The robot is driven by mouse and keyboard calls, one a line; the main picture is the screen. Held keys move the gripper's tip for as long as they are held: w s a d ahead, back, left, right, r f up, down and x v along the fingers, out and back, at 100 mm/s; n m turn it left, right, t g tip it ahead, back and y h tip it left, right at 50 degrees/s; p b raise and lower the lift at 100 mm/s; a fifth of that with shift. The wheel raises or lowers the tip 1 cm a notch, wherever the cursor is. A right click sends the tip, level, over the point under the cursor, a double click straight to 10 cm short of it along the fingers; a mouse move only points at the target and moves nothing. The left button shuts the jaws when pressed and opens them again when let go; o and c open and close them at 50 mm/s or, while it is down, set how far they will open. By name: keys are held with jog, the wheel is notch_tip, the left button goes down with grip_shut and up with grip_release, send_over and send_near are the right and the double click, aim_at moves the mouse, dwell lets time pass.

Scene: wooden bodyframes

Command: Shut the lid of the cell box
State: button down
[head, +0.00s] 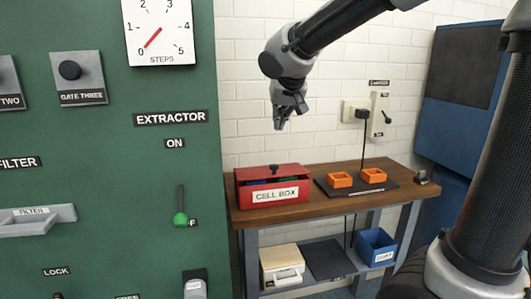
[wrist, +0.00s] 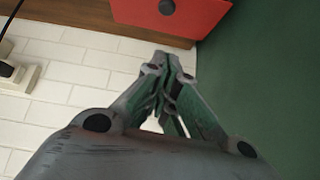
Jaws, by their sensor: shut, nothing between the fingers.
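The red cell box (head: 291,197), with a white label on its front, stands on the left of the wooden bench in the head view. Its red lid (head: 254,172) bears a dark knob (head: 273,168). Green and blue contents show in a gap below the lid's front edge, so the box is not fully covered. The lid's exact tilt is hard to tell. My gripper (head: 280,123) is above the box, shut and empty, apart from it. In the wrist view my gripper's tips (wrist: 166,62) are together, and a red surface (wrist: 205,14) with the dark knob shows beyond them.
A dark mat (head: 340,192) with orange trays (head: 373,176) lies right of the box on the bench (head: 405,181). A green panel (head: 100,150) stands close on the left. A blue bin (head: 376,247) sits on the lower shelf. The air around my gripper is clear.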

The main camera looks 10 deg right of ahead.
jog(key=n, duration=0.1)
send_over(275, 165)
jog(key=f, duration=0.8)
jog(key=shift+w+f, duration=0.25)
jog(key=shift+w, duration=0.15)
notch_tip(275, 165, down, 3)
jog(key=shift+s+r, duration=0.15)
jog(key=shift+r, duration=0.05)
jog(key=shift+f, duration=0.65)
